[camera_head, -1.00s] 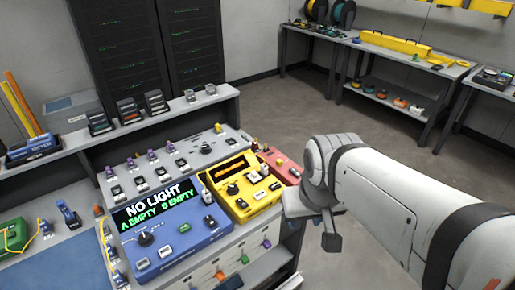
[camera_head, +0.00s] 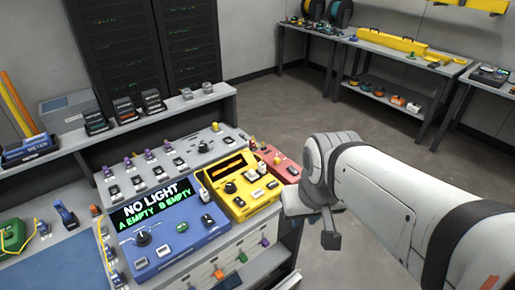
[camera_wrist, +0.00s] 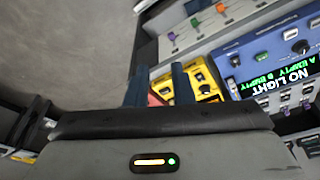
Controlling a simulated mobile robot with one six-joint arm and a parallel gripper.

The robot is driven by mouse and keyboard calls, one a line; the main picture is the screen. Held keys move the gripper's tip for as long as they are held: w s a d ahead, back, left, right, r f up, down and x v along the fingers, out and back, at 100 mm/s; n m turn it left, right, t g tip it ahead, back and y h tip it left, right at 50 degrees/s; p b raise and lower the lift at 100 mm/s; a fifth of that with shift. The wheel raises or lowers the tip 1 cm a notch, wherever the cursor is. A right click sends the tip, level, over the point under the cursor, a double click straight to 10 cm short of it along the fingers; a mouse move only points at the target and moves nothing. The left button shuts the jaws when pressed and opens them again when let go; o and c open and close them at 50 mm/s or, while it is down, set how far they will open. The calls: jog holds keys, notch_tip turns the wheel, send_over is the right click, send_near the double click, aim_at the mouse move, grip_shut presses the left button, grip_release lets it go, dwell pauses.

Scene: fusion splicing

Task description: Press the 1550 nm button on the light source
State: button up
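A yellow device (camera_head: 237,185) with a dark display, knob and small buttons sits on the bench between a blue unit and a red one; it also shows in the wrist view (camera_wrist: 204,84). Which unit is the light source, and which button is 1550 nm, cannot be read. The blue unit (camera_head: 184,240) shows "NO LIGHT, A EMPTY, B EMPTY" on its screen. In the wrist view my gripper (camera_wrist: 158,75) has its two dark fingers apart with nothing held between them. The red unit (camera_head: 279,168) and part of the yellow one appear beyond the fingers.
A grey panel (camera_head: 166,165) with several small connectors lies behind the blue unit. A raised shelf (camera_head: 70,142) holds small devices, with dark racks behind. A side table (camera_head: 400,56) with a yellow case stands at the back right. Open floor lies between the tables.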

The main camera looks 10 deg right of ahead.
grip_shut()
dwell(1.2)
